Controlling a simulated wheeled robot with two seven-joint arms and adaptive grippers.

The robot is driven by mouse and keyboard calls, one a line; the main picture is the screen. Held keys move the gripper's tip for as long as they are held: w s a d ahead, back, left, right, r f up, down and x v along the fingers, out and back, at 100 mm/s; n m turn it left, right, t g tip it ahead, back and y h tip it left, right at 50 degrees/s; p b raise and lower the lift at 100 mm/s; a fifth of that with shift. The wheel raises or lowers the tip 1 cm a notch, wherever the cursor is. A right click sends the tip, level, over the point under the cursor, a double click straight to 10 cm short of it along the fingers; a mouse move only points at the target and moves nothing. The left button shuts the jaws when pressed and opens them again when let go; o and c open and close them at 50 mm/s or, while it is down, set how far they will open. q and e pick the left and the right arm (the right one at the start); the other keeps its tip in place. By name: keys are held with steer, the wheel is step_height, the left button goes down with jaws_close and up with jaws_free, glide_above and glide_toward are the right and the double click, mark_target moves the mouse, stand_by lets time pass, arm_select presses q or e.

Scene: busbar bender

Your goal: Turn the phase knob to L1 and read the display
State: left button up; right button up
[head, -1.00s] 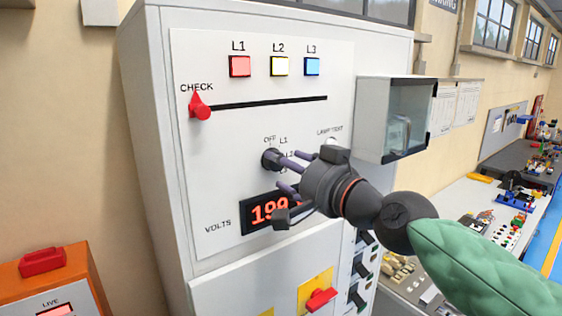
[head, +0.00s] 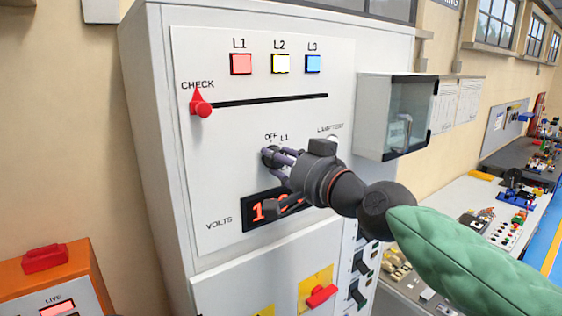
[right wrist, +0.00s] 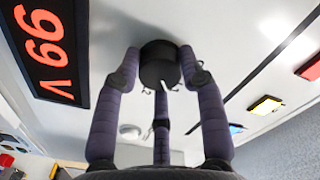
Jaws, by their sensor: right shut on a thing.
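The phase knob (head: 267,153) is a small black round knob on the white cabinet panel, with OFF and L1 marks above it. My right gripper (head: 277,163) has its fingers around it. In the right wrist view the black knob (right wrist: 160,64) sits between the purple-grey fingers, which are shut on it. A white line shows on the knob, but I cannot tell which mark it points to. The display (head: 258,210) is partly hidden by the gripper in the head view. In the right wrist view the display (right wrist: 46,45) shows a red "99 V", its leading part cut off.
L1, L2 and L3 lamps (head: 280,64) are above a slot with a red CHECK slider (head: 200,104). A glass-fronted box (head: 396,117) juts out right of the panel. A red handle (head: 321,296) is below. An orange box (head: 50,280) stands left.

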steer(key=shift+n, duration=0.4)
steer(key=o, duration=1.1)
steer(key=shift+o, duration=0.2)
steer(key=v, duration=1.2)
